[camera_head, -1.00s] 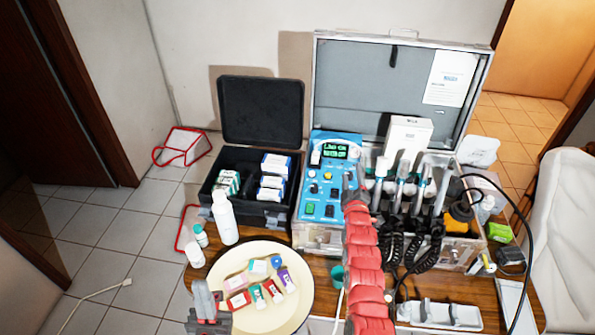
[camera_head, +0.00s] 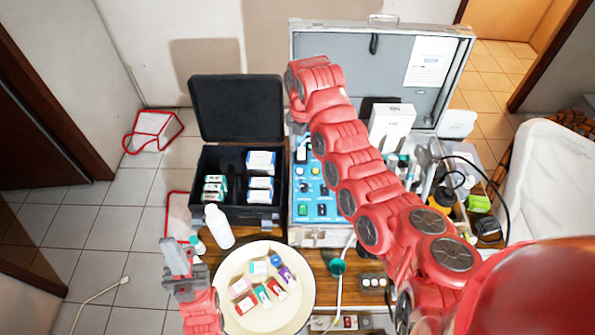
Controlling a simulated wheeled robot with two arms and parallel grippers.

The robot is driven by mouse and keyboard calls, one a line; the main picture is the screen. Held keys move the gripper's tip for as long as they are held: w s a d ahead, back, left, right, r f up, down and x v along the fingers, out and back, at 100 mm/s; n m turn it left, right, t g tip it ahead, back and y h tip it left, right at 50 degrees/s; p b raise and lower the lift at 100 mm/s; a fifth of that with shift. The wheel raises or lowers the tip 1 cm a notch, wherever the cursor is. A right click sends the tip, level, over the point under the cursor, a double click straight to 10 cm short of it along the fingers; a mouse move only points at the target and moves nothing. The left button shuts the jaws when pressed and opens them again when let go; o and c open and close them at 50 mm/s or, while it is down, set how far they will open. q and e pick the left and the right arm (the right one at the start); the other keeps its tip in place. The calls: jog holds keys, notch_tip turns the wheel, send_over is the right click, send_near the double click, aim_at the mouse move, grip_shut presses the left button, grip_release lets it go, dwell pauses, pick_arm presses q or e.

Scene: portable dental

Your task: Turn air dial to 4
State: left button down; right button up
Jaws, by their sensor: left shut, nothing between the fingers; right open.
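The blue dental control panel (camera_head: 312,208) stands in the open silver case. Its lower half shows a white knob (camera_head: 300,170), a yellow knob (camera_head: 315,171), dark knobs (camera_head: 323,189) and green and dark switches. Labels are too small to read, so I cannot tell which is the air dial or its setting. My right arm crosses over the panel and hides its display and upper right part. My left gripper (camera_head: 176,257) is shut and empty, left of the round cream tray, away from the panel.
The cream tray (camera_head: 237,322) holds several small coloured boxes. A white bottle (camera_head: 218,227) stands behind it. An open black case (camera_head: 238,212) with boxes is left of the panel. Handpieces, coiled hoses and a white box (camera_head: 391,126) crowd the panel's right side.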

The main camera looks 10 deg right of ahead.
send_over(304, 185)
notch_tip(304, 185, down, 7)
notch_tip(304, 185, down, 6)
jog(key=shift+p, duration=0.75)
notch_tip(304, 185, down, 2)
jog(key=shift+f+b, duration=0.25)
jog(key=shift+b, duration=0.05)
jog(key=shift+f+b, duration=0.4)
jog(key=shift+f, duration=0.45)
grip_shut()
